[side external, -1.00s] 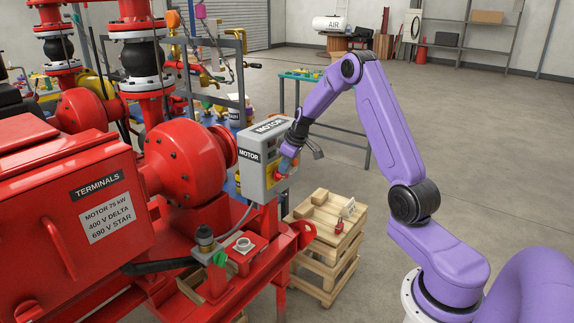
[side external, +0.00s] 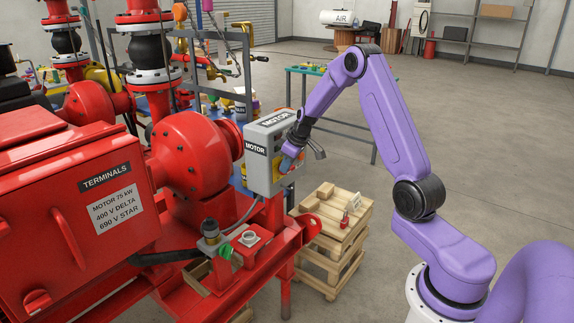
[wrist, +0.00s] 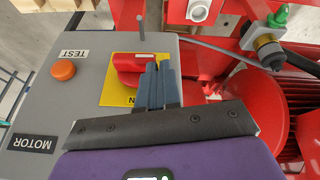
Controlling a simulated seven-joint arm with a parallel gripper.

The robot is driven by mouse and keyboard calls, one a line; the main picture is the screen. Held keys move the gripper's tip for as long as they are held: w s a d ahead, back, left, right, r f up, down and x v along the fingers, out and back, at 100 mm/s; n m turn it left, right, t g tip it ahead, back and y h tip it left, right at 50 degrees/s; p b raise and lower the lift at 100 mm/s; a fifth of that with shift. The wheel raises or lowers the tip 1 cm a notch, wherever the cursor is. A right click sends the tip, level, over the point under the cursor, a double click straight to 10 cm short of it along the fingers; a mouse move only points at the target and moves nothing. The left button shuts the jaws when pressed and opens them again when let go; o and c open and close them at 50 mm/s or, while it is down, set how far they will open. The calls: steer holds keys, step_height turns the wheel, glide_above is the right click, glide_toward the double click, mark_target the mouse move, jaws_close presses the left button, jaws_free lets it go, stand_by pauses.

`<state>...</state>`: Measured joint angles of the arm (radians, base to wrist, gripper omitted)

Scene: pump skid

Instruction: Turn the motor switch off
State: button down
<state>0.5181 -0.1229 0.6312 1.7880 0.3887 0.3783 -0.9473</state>
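The grey MOTOR box (side external: 258,172) stands on the red skid. In the wrist view its face (wrist: 85,105) carries a red rotary switch (wrist: 128,68) on a yellow plate (wrist: 120,92). Only the letter N of the plate's lettering shows; the rest is covered. My gripper (wrist: 158,68) has its two blue-grey fingers close together, and their tips are at the red switch handle, on its right side in the wrist view. They partly hide the handle, and I see nothing clearly held between them. In the side view my gripper (side external: 290,155) is at the box's front face.
An orange button (wrist: 64,71) beside a TEST label sits on the same face. A thin grey rod (wrist: 141,27) sticks out past the box edge. A wooden pallet stack (side external: 330,235) stands below. Open floor lies at the right.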

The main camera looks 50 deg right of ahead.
steer(key=shift+a+f, duration=0.4)
steer(key=shift+a, duration=0.2)
steer(key=s+a+r, duration=0.4)
steer(key=a+r, duration=0.3)
steer(key=r, duration=0.2)
steer(key=s+a+r+n+g+y, duration=0.1)
steer(key=s+a+n, duration=0.1)
steer(key=s+a, duration=0.55)
steer(key=s+a+r+n+g+y, duration=0.1)
steer(key=s+a+n, duration=0.3)
steer(key=a, duration=0.6)
steer(key=s+a+n+g+h, duration=0.1)
steer(key=s+n, duration=0.3)
steer(key=s, duration=1.9)
steer(key=shift+s+a+f+g+h, duration=0.2)
steer(key=shift+g+h, duration=0.1)
steer(key=shift+g, duration=0.4)
